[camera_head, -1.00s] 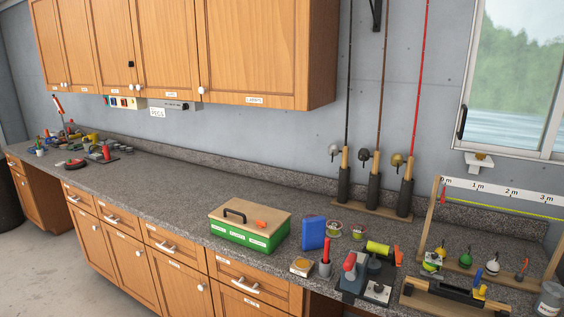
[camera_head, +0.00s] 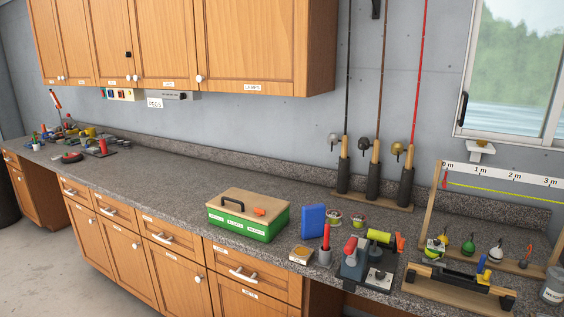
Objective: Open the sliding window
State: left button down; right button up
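The sliding window (camera_head: 513,70) is at the upper right of the head view, cut off by the right edge. It has a white frame, and its pane shows trees and water. A dark upright handle (camera_head: 463,107) sits on the left side of the frame. The sash looks closed, though its right part is out of view. Neither of my grippers shows in the view.
A long speckled counter (camera_head: 170,176) runs below the wall. Fishing rods (camera_head: 376,170) stand in a rack left of the window. A wooden measuring frame (camera_head: 434,205) with floats, a green box (camera_head: 240,225) and tools crowd the right end. Wall cabinets (camera_head: 265,45) hang at upper left.

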aim_at(558, 101)
jog(key=z, duration=1.3)
jog(key=i+u, duration=0.1)
jog(key=i, duration=0.4)
jog(key=i+l+u, duration=0.15)
jog(key=i, duration=0.4)
